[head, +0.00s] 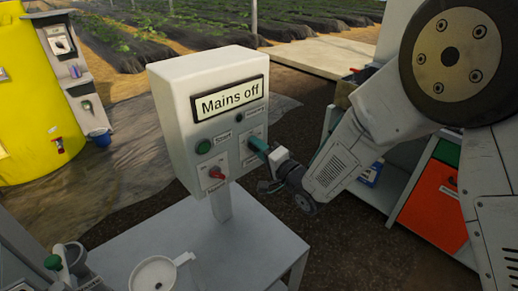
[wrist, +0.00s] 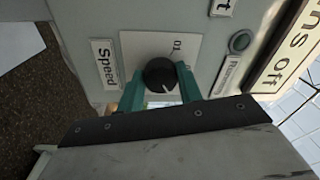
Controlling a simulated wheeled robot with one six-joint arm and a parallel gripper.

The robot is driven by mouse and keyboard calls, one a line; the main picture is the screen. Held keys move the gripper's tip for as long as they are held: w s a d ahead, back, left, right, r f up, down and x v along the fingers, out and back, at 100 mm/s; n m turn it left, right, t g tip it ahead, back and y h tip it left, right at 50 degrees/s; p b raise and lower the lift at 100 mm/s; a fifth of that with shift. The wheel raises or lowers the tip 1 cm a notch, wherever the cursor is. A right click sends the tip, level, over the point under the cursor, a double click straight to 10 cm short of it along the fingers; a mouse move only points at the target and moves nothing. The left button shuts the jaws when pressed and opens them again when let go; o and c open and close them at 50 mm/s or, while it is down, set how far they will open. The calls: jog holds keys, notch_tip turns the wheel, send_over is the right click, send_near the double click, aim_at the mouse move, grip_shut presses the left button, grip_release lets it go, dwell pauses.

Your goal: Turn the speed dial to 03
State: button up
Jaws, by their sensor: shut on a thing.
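The speed dial (wrist: 159,74) is a black round knob on a white plate, beside a label reading "Speed" (wrist: 105,65) in the wrist view. A small printed number (wrist: 178,46) shows near the knob, not clearly legible. A short white mark shows on the knob's lower part. My gripper (wrist: 160,82) is shut on the knob, one teal finger on each side. In the head view my gripper (head: 260,146) reaches the right part of the box front from the right, and its fingers hide the knob.
The pale control box (head: 172,115) has a display (head: 231,101) reading "Mains off", a green button (head: 203,146) and a red switch (head: 214,172). It stands over a grey table (head: 230,255). A white round dish (head: 153,272) sits at the front. An orange cabinet front (head: 432,205) is at right.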

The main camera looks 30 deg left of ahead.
jog(key=o, duration=1)
jog(key=shift+d, duration=0.1)
jog(key=v, duration=0.7)
jog(key=shift+s+d, duration=0.1)
jog(key=shift+d, duration=0.2)
